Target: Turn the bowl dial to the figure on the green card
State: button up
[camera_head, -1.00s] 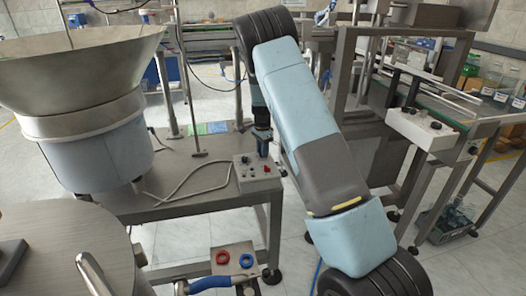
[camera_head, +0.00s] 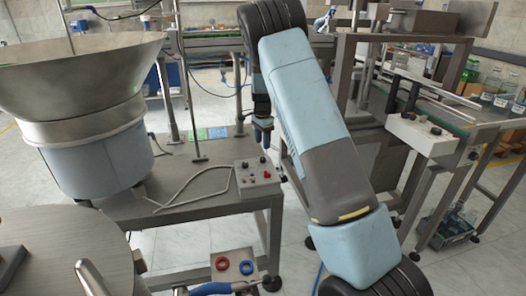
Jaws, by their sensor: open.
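The control box (camera_head: 257,180) with small dark knobs and a red button sits on the steel bench, right of the bowl feeder (camera_head: 90,110). Which knob is the bowl dial is too small to tell.
A second panel (camera_head: 422,132) with knobs stands by the conveyor at right. A stand with red and blue rings (camera_head: 234,265) is in front. A grey cable (camera_head: 190,190) lies on the bench left of the control box. A thin post (camera_head: 196,120) rises near the cards.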

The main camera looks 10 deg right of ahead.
jog(key=shift+r, duration=2.95)
jog(key=s+d+r+n+t+y, duration=0.2)
jog(key=s+r+n, duration=0.5)
jog(key=s+r, duration=1.45)
jog(key=s+a+n+t+h, duration=0.1)
jog(key=s+n, duration=0.6)
jog(key=s, duration=1.9)
jog(key=t+h, duration=0.1)
jog(key=t, duration=0.1)
jog(key=shift+s+f+t, duration=0.25)
jog(key=shift+s+t, duration=0.05)
